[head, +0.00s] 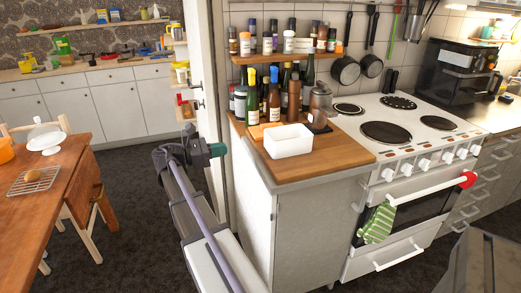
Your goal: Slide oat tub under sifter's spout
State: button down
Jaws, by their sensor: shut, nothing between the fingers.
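A white, open-topped rectangular tub (288,142), which I take for the oat tub, stands upright on the wooden worktop near its front edge. Its contents cannot be made out. Just behind and to the right of it stands a greyish canister-like device (320,101), probably the sifter. Its spout is too small to tell. The tub appears in front and to the left of this device, not under it. My gripper (216,150), dark with a green end, is shut and empty. It is left of the worktop in the picture, apart from the tub.
Several bottles (274,96) crowd the worktop behind the tub, below a spice shelf (286,56). An orange-topped item (262,129) lies left of the tub. The cooker (410,130) adjoins on the right. The worktop (335,152) is clear in front and to the right of the tub.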

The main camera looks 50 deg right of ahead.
aim_at(268, 141)
jog(key=x, duration=1.4)
jog(key=shift+s+r, duration=0.1)
jog(key=shift+r, duration=0.1)
